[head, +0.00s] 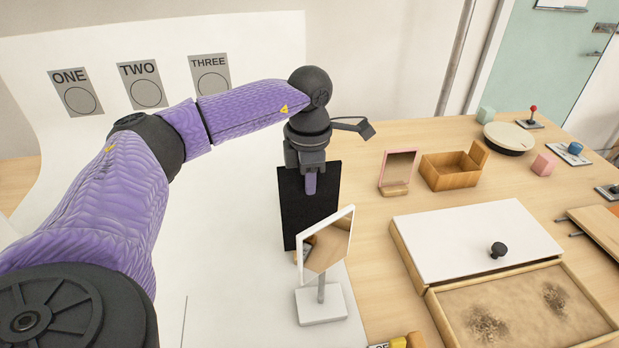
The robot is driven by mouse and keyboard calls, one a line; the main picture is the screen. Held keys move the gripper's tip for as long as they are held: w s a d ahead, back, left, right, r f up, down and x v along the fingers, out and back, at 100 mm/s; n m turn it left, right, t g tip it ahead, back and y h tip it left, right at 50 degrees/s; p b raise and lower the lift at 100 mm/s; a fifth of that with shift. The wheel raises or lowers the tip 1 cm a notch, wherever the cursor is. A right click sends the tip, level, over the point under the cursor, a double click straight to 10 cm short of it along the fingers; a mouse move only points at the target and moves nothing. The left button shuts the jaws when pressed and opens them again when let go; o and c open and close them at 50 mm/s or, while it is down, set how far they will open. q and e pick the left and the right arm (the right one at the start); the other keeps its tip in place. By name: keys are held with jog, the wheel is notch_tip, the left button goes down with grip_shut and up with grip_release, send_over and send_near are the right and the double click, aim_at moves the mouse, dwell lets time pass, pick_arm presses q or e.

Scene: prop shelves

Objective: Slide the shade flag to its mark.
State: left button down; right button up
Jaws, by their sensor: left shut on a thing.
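The shade flag, a black upright panel (294,219), stands on the white sweep (225,270) near its right edge. My left gripper (311,183) reaches in from the left and comes down on the panel's upper part. It is shut on the flag; the exact grip is partly hidden by the gripper itself. Behind, on the white backdrop, hang grey cards with circles, labelled ONE (77,93), TWO (143,85) and THREE (211,76). I cannot tell which mark belongs to the flag. My right gripper is not in view.
A white-framed mirror on a stand (321,308) stands right in front of the flag, overlapping its lower part. To the right are a pink-framed mirror (399,164), an open wooden box (447,182), a white lid (460,240) and a sand tray (520,312). The sweep's left side is clear.

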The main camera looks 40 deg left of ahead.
aim_at(292, 180)
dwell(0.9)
pick_arm(q)
jog(key=shift+r+p, duration=0.25)
jog(key=shift+p, duration=0.15)
jog(key=shift+s+a+p, duration=0.3)
jog(key=shift+s+a, duration=0.65)
jog(key=shift+s, duration=0.2)
jog(key=s+a+b, duration=0.2)
jog(key=s+a, duration=1.2)
jog(key=s, duration=0.4)
jog(key=shift+a+b, duration=0.2)
jog(key=shift+b, duration=0.2)
dwell(0.7)
jog(key=shift+f, duration=0.3)
